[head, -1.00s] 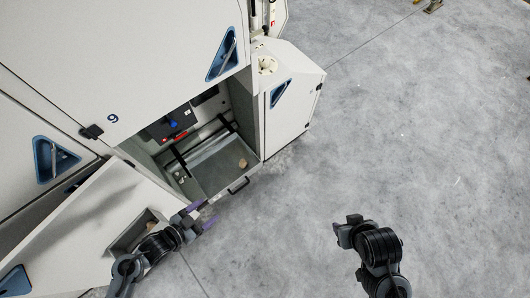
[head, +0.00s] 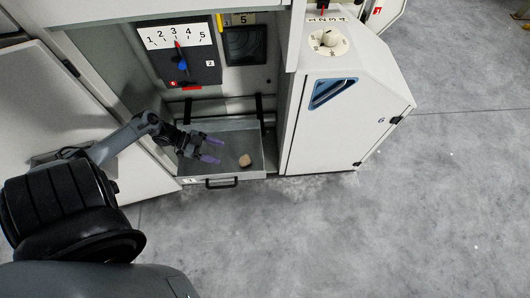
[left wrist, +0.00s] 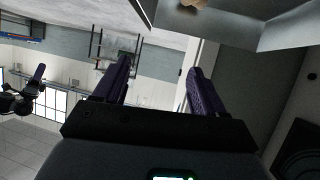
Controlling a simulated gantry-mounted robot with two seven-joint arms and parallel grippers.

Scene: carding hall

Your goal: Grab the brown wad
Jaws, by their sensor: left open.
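The brown wad (head: 246,160) is a small tan lump lying in the right part of an open grey drawer (head: 255,172) at the bottom of the machine. A small part of the wad (left wrist: 194,3) shows at the top edge of the left wrist view. My left gripper (head: 214,149) has purple fingers and is open and empty, over the left part of the drawer. Its fingertips point right, toward the wad, and are apart from it. In the left wrist view, the two fingers (left wrist: 158,72) are spread with nothing between them.
A panel with a numbered dial (head: 178,50) is above the drawer. The drawer has a black front handle (head: 222,183). The grey floor (head: 400,220) in front is clear.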

